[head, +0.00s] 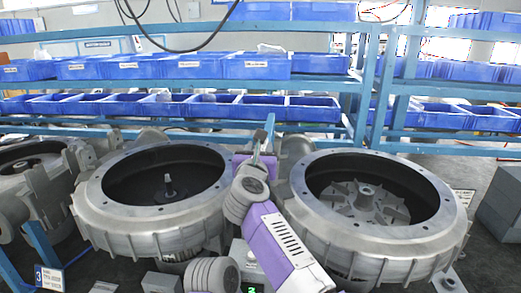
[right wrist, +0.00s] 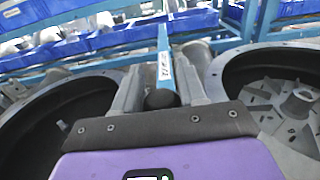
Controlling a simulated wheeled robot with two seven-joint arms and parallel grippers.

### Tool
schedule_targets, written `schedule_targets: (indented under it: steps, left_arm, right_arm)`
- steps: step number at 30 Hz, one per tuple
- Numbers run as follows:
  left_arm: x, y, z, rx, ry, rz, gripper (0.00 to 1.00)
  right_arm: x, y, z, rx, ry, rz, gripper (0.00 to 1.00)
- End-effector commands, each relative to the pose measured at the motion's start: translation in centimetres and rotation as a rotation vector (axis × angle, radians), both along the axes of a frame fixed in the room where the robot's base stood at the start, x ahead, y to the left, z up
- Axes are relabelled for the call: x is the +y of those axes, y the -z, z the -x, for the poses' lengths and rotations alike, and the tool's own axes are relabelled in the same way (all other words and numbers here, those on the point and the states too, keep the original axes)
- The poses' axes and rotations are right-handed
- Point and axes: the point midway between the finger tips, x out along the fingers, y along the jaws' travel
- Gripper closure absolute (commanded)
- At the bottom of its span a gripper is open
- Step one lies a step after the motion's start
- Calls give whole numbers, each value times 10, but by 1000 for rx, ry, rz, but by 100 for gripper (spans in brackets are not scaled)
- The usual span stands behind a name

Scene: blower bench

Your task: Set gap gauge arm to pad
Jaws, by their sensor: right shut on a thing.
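My right gripper (right wrist: 159,92) has its two grey fingers on either side of a black rounded knob (right wrist: 160,98), and is shut on it. A narrow blue bar (right wrist: 165,58) with dark markings rises behind the knob; it looks like the gauge arm, but I cannot tell whether they join. In the head view my right gripper (head: 258,150) is between the two round housings, near their rear rims, with a short blue upright (head: 270,128) just behind it. I cannot make out the pad. My left gripper is not in view.
The left blower housing (head: 150,210) is open with a bare shaft (head: 169,187) inside. The right housing (head: 385,235) holds a finned impeller (head: 362,200). Blue racks with several blue bins (head: 254,65) stand behind. Grey blocks (head: 500,205) are at the right edge.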

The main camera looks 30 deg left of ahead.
Motion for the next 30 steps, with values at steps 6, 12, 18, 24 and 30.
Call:
schedule_targets:
  steps: [6, 12, 18, 24, 30]
  left_arm:
    - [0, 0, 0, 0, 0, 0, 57]
    - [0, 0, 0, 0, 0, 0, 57]
    - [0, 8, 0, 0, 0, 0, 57]
    - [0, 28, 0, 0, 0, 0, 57]
    - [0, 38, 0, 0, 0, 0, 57]
  right_arm:
    - [0, 1, 0, 1, 0, 1, 38]
    - [0, 1, 0, 2, -1, 2, 38]
    - [-2, 2, 9, 1, -3, 1, 38]
    - [-12, 3, 34, 1, -3, 1, 38]
    - [-22, 1, 59, 1, -2, 1, 38]
